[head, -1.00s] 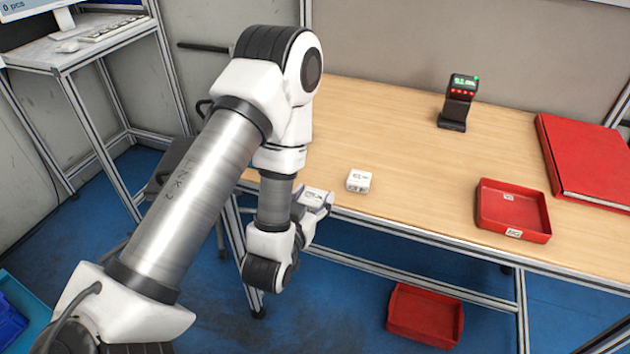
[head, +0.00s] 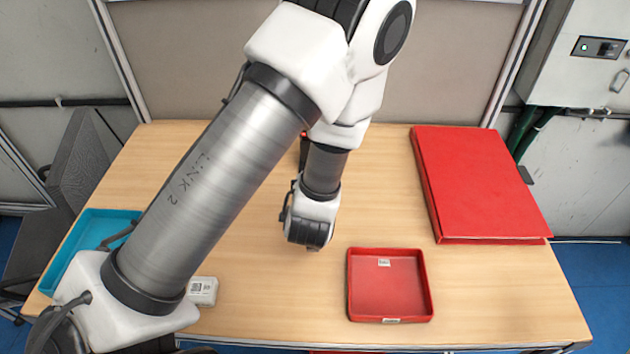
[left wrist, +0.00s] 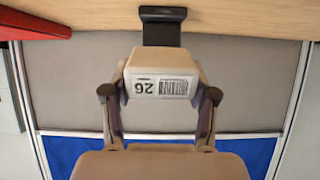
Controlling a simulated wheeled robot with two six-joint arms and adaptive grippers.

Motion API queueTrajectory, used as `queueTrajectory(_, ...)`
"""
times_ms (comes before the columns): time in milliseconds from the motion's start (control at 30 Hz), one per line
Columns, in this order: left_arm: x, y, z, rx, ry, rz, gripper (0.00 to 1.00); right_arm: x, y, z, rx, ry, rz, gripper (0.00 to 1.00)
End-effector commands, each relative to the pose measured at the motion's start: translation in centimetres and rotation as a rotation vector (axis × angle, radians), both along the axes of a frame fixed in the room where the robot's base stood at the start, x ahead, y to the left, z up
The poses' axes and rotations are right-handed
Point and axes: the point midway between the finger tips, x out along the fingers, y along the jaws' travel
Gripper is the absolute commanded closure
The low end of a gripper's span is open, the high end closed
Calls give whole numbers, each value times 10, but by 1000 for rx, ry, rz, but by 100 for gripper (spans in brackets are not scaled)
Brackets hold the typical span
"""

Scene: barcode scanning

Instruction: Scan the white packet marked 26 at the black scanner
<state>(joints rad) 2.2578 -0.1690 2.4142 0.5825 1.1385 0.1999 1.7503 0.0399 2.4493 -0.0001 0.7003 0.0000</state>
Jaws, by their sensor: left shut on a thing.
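My left gripper (left wrist: 161,104) is shut on the white packet marked 26 (left wrist: 160,65), with one finger at each side. The packet's label with the 26 and a barcode faces the wrist camera, upside down in the left wrist view. The black scanner (left wrist: 162,24) shows just beyond the packet there, its upper part hidden behind it. I cannot tell the gap between them. In the head view the arm hides the fingers, the packet and most of the scanner. My right gripper is not in view.
Another white packet (head: 203,291) lies on the table (head: 260,300), partly behind my left arm. An empty red tray (head: 390,285) stands right of my wrist. A red folder (head: 475,185) lies at the right, a teal tray (head: 92,250) at the left.

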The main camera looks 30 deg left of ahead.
Motion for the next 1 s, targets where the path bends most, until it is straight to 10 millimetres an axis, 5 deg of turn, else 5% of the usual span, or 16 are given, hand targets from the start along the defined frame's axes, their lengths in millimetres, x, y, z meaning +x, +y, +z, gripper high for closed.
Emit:
queueTrajectory(533,35,22,-45,-2,-1,2,83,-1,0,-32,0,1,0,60)
queueTrajectory(1000,42,26,-50,0,0,0,83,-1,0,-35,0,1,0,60)
